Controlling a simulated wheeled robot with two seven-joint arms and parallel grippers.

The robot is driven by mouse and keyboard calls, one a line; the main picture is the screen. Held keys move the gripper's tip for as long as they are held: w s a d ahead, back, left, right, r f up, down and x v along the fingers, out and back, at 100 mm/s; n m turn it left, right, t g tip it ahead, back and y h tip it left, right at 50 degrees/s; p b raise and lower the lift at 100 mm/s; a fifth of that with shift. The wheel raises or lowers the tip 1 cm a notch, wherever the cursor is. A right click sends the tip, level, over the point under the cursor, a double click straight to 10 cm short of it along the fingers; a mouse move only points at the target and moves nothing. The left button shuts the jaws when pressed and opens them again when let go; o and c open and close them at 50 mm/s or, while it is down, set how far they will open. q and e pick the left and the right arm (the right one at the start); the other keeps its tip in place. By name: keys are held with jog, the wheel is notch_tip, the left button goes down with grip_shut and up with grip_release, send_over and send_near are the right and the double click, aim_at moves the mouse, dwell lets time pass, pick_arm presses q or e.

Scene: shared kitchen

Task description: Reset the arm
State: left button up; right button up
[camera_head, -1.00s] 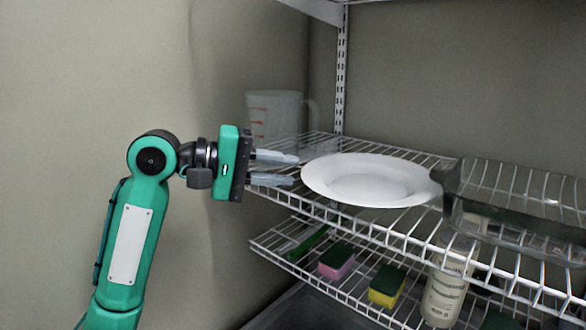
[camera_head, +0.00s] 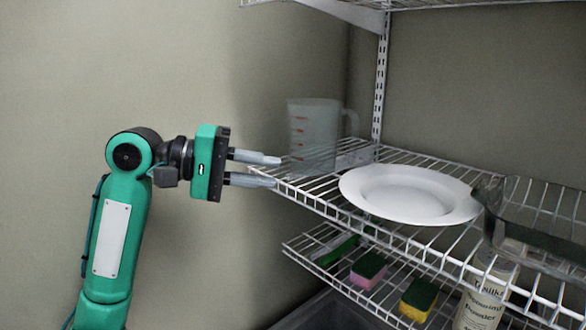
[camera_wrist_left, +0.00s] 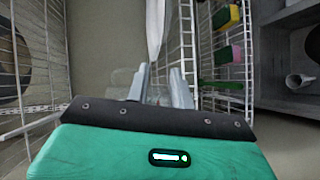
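My left arm (camera_head: 112,235) is green and comes in from the left in the head view. My left gripper (camera_head: 278,171) points right at the left end of the wire shelf, with its two fingers apart and nothing between them. Its fingers also show in the left wrist view (camera_wrist_left: 160,85). A white plate (camera_head: 408,194) lies on the upper wire shelf, to the right of the fingertips and apart from them. In the left wrist view the plate (camera_wrist_left: 155,25) shows edge-on beyond the fingers. My right gripper is in neither view.
A clear measuring jug (camera_head: 315,130) stands on the shelf behind the fingertips. A glass dish (camera_head: 540,215) sits right of the plate. The lower rack holds a pink-green sponge (camera_head: 368,271), a yellow-green sponge (camera_head: 418,300) and a bottle (camera_head: 482,300). The left side by the wall is free.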

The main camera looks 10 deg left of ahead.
pick_arm(q)
notch_tip(320, 180, down, 33)
jog(key=s+m+t+y, duration=0.1)
jog(key=s+y, duration=0.1)
jog(key=y, duration=0.5)
jog(key=s+a+f+m+g+y, duration=0.2)
jog(key=s+a+f+y, duration=0.15)
jog(key=s+f, duration=0.75)
jog(key=s+a+f+m+g+y, duration=0.15)
jog(key=s+f+y, duration=0.25)
jog(key=s+f, duration=0.7)
jog(key=s+f+g+b, duration=0.1)
jog(key=s+f+b, duration=0.15)
jog(key=f, duration=2.85)
jog(key=s+a+f, duration=0.2)
jog(key=s+f, duration=0.8)
jog(key=s+a+f+m+g+b, duration=0.1)
jog(key=s+a+f, duration=0.1)
jog(key=s+f, duration=0.7)
notch_tip(320, 180, down, 3)
jog(key=shift+s+r, duration=0.2)
jog(key=shift+s, duration=0.15)
